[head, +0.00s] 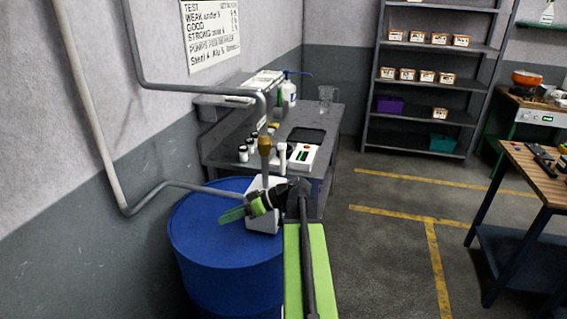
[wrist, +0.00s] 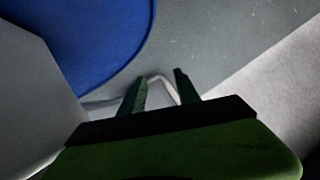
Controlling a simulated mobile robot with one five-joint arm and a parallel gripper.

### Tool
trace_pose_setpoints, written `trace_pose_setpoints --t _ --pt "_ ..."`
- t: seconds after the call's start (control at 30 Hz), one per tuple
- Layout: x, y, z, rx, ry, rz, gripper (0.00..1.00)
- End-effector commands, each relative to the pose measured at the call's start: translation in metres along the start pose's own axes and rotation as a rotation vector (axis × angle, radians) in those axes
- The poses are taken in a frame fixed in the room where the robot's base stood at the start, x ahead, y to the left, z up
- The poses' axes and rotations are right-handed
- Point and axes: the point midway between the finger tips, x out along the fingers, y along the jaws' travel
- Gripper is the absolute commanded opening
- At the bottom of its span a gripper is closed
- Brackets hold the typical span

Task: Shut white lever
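A white upright bar (head: 282,156), which looks like the white lever, stands just right of the brass-coloured valve (head: 265,146) in the head view. I cannot tell how it joins the valve. The valve sits on a grey pipe above a white box (head: 265,219) on the blue drum (head: 215,250). My gripper (head: 236,213) is in front of the box, below the lever, with its fingers pointing left. In the wrist view my gripper (wrist: 160,90) has its fingers apart with nothing held between them. The lever is not visible there.
A grey pipe (head: 165,187) runs along the wall to the drum. A grey bench (head: 322,118) with bottles, jars and a tester (head: 303,158) stands behind. A shelf rack (head: 420,85) stands at the back. A wooden-topped table (head: 540,175) is at right. The floor between is clear.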

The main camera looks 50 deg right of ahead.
Motion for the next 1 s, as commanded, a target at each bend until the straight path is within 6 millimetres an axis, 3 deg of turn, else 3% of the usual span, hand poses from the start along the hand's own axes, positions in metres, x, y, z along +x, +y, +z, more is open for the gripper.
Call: trace_pose_setpoints --t 0.03,0.07,0.2,0.3,0.4,0.5,0.67,0.87,1.0 --pt "-0.046 0.018 -0.012 -0.066 0.110 0.034 0.39" --pt "-0.072 0.024 -0.017 -0.110 0.172 0.057 0.39" --pt "-0.191 0.049 -0.007 -0.175 0.340 0.208 0.39" --pt "-0.261 0.054 0.003 -0.227 0.429 0.304 0.39" --pt "-0.309 0.053 0.011 -0.264 0.486 0.374 0.39" --pt "-0.333 0.052 0.016 -0.286 0.514 0.411 0.39" --pt "-0.339 0.051 0.017 -0.294 0.521 0.421 0.39" --pt "-0.319 0.058 0.004 -0.293 0.520 0.417 0.39" --pt "-0.291 0.069 -0.015 -0.293 0.519 0.415 0.39"
